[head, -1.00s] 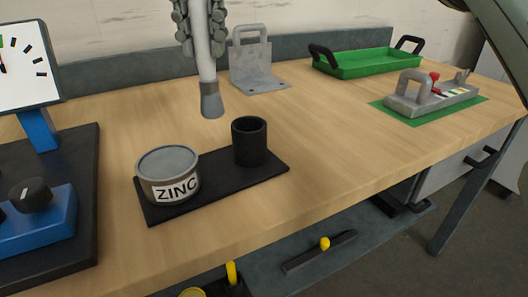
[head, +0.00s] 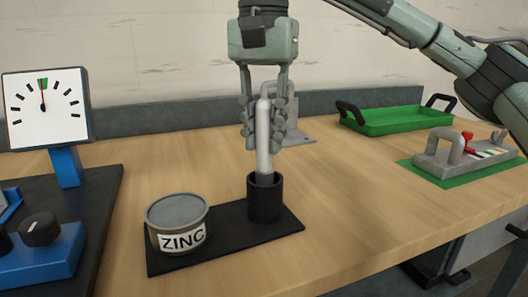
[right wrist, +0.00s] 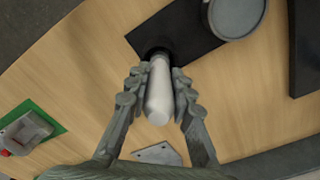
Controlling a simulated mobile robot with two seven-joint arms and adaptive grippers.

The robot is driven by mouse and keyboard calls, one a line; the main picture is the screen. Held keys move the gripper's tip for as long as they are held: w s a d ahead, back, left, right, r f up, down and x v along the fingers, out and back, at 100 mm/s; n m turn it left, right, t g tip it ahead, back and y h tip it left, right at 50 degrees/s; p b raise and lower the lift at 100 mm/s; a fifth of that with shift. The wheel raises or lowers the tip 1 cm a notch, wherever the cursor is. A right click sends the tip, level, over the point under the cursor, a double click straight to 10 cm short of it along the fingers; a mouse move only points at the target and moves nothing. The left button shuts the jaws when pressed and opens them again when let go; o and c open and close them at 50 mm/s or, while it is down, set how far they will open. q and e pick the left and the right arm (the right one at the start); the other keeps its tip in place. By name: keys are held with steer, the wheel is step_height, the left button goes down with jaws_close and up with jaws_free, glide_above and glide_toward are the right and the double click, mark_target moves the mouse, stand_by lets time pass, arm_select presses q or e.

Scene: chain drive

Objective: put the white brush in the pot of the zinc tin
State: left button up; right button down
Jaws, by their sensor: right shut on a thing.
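The white brush (head: 264,140) stands upright with its lower end inside the black pot (head: 264,202); its bristles are hidden in the pot. The pot stands on a black base plate (head: 225,232), beside the zinc tin (head: 178,224). My right gripper (head: 264,128) is shut on the brush's handle above the pot. In the right wrist view the brush (right wrist: 159,95) lies between the two fingers, with the grey lid of the tin (right wrist: 235,15) beyond. My left gripper is in neither view.
A gauge (head: 46,108) and a blue knob unit (head: 42,250) stand at the left. Behind the gripper is a grey metal bracket (head: 298,130). A green tray (head: 395,122) and a grey fixture on a green mat (head: 460,155) are at the right. Wood in front is clear.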

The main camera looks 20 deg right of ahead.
mark_target(264, 100)
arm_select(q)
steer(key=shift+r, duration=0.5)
arm_select(e)
steer(key=shift+f, duration=1.25)
steer(key=c, duration=1.3)
jaws_free()
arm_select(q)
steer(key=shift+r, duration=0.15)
arm_select(e)
steer(key=shift+r, duration=0.2)
step_height(264, 100, up, 6)
steer(key=shift+r+p, duration=0.2)
steer(key=shift+p, duration=0.65)
step_height(264, 100, up, 5)
steer(key=shift+f+p, duration=0.1)
steer(key=shift+p, duration=0.6)
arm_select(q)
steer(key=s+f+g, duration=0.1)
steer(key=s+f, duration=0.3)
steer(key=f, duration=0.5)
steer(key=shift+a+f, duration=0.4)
arm_select(e)
steer(key=shift+r, duration=0.35)
